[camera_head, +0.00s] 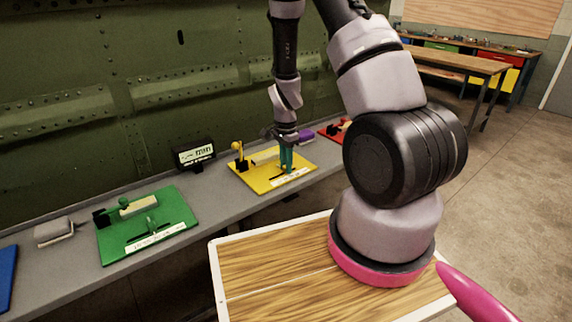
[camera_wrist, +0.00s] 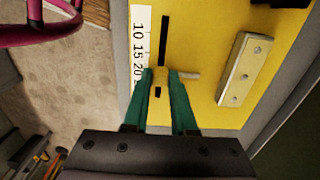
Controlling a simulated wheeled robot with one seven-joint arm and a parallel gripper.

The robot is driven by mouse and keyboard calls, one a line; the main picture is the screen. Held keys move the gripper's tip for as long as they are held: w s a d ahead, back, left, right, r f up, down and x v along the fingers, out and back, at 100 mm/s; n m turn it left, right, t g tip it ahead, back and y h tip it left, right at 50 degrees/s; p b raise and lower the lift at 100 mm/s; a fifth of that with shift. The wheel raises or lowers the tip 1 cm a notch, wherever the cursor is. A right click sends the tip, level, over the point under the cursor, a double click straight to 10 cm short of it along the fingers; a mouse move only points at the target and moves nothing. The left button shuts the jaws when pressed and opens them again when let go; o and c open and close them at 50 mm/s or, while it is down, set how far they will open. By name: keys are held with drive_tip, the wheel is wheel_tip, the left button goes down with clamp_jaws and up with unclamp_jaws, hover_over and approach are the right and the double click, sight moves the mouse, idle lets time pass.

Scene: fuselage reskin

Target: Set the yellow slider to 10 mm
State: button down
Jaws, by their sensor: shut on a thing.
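The yellow board (camera_head: 262,187) lies on the grey bench below the green fuselage wall, and it fills much of the wrist view (camera_wrist: 206,60). The yellow slider (camera_wrist: 160,78) is a small block on a black slot (camera_wrist: 164,35), with a pale pin sticking out to its right. A white scale strip (camera_wrist: 140,40) beside the slot reads 10, 15, 20 and a partly hidden mark. My gripper (camera_head: 286,168) has green fingers, shut on the slider in the wrist view (camera_wrist: 160,74). The slider sits near the 20 mark or just past it; the fingers hide the exact reading.
A dark display box (camera_head: 195,153) with unclear digits stands behind, left of the yellow board. A green board (camera_head: 172,208) with its own slider lies to the left, and a red one (camera_head: 331,131) to the right. A pale block (camera_wrist: 243,68) is on the yellow board.

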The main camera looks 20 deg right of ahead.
sight(273, 178)
drive_tip(key=shift+a, duration=0.1)
idle(0.7)
drive_tip(key=shift+s+a, duration=0.25)
drive_tip(key=shift+a, duration=0.55)
drive_tip(key=shift+s+a, duration=0.3)
drive_tip(key=shift+a, duration=0.55)
drive_tip(key=shift+s+a, duration=0.25)
drive_tip(key=shift+a, duration=0.55)
drive_tip(key=c, duration=0.7)
unclamp_jaws()
wheel_tip(273, 178, up, 11)
drive_tip(key=shift+f, duration=0.1)
